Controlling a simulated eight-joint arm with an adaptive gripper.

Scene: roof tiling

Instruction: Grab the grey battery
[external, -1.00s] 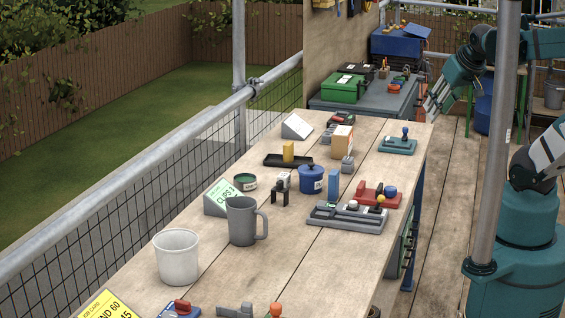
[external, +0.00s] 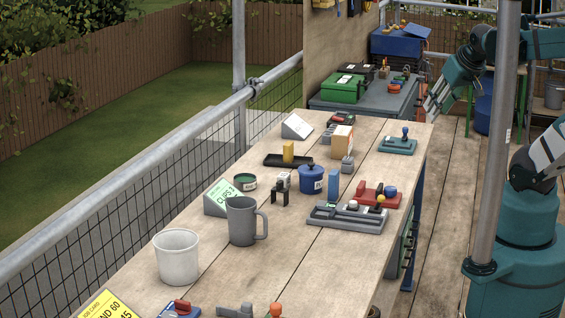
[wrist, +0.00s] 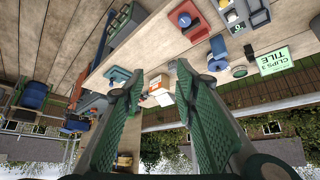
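A small grey block (external: 347,164) stands by the cardboard box on the long wooden table in the external view; it may be the grey battery, but it is too small to be sure. My gripper (external: 430,105) hangs past the table's far right corner, above the floor, partly outlined against the grey bench. In the wrist view my gripper (wrist: 159,74) has its two green fingers spread wide with nothing held between them. The cardboard box (wrist: 161,84) shows beyond the fingertips, well apart from them.
The table (external: 290,250) also holds a grey jug (external: 242,221), white bucket (external: 177,257), blue pot (external: 311,179), upright blue block (external: 333,184), grey tray (external: 345,218), red holder (external: 378,195) and teal holder (external: 397,145). A scaffold pole (external: 492,150) stands right of the table.

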